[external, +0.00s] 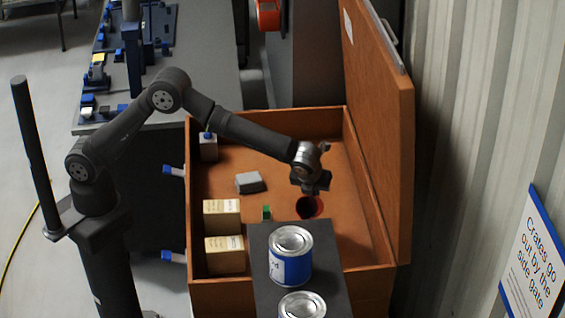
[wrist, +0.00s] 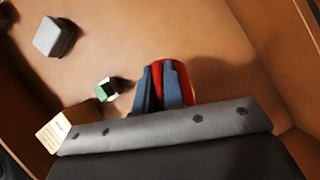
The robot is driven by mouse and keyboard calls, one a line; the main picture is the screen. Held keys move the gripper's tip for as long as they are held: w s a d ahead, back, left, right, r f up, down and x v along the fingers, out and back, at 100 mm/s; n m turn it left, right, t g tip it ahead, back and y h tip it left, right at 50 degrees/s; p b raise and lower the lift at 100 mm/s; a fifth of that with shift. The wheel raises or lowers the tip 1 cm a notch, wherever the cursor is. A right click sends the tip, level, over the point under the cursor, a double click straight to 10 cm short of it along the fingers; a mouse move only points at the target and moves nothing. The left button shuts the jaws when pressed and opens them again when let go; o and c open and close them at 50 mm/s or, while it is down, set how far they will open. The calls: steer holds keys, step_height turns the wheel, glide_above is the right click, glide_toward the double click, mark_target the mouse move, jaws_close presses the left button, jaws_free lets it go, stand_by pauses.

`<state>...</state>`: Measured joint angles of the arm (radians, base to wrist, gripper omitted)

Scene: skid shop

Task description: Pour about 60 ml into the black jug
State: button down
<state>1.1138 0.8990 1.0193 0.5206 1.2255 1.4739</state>
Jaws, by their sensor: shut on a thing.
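My gripper (external: 312,188) hangs inside the open wooden crate (external: 352,240), toward its right side. In the wrist view my gripper (wrist: 160,82) is shut on a red thing (wrist: 182,78) with a rounded edge. In the external view the red thing (external: 319,206) shows just below the fingers, beside a dark round patch. I cannot tell whether that patch is its mouth, a shadow or another thing. Its contents are hidden. I cannot make out a black jug for certain in either view.
In the crate are a grey block (external: 249,182), a small green thing (external: 266,212), two cream boxes (external: 222,217) and a blue-capped bottle (external: 208,147). Two tins (external: 290,258) stand on a dark board at the crate's front. The raised lid (external: 385,120) bounds the right.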

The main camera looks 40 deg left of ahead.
steer(key=shift+w+a+f+g+h, duration=0.1)
steer(key=shift+w+f+g+h, duration=0.15)
steer(key=shift+f+g, duration=0.3)
steer(key=shift+w+a+f+g+h, duration=0.15)
steer(key=shift+w+f+g, duration=0.1)
steer(key=shift+f+g, duration=0.25)
stand_by(1.2)
steer(key=w+f+g, duration=0.1)
steer(key=w+a+f+g+h+b, duration=0.1)
steer(key=w+f+g, duration=0.1)
steer(key=w+f+g+h, duration=0.1)
steer(key=w+f+g, duration=0.1)
steer(key=shift+a+f+g+b, duration=0.15)
steer(key=shift+a+g+b, duration=0.1)
steer(key=shift+a+b, duration=0.15)
steer(key=shift+w+a+f+g+h, duration=0.1)
steer(key=shift+w+f+g+h, duration=0.15)
steer(key=shift+f+g, duration=0.2)
steer(key=shift+w+a+f+g+h, duration=0.1)
steer(key=shift+f+g+h, duration=0.2)
steer(key=shift+g, duration=0.15)
